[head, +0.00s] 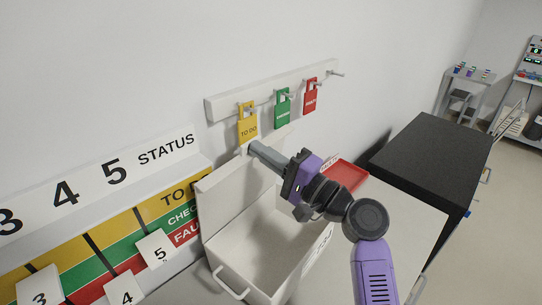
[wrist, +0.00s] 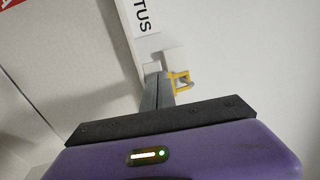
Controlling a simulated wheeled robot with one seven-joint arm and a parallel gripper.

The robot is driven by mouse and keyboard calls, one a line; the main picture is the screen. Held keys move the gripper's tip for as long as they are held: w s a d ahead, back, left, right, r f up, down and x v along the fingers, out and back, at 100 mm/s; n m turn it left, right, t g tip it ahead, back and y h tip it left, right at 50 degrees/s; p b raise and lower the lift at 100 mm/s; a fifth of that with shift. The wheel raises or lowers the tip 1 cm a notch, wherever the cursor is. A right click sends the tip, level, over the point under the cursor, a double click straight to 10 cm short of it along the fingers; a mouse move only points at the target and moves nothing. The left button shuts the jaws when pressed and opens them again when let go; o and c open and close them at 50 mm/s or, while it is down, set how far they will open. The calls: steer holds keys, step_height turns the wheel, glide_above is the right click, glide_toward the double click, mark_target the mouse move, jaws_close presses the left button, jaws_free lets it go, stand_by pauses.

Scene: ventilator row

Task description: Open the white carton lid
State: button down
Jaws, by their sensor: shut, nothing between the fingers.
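The white carton (head: 262,245) stands against the wall in the head view, and its inside shows empty where visible. Its lid (head: 238,182) is raised and stands upright at the back, near the wall. My gripper (head: 254,148) is at the upper edge of the raised lid, with its fingers closed and nothing held. I cannot tell whether the fingers touch the lid. In the wrist view the closed fingers (wrist: 155,92) point towards the wall, and a pale panel, probably the lid, fills the left side. My arm hides part of the carton's right side.
A red tray (head: 346,174) lies right of the carton. A status board (head: 110,240) is at left, a black-topped cabinet (head: 432,150) at right.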

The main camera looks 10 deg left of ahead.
steer(key=shift+b+x, duration=1)
steer(key=shift+x, duration=1.8)
steer(key=shift+s+f, duration=0.1)
steer(key=shift+f, duration=0.05)
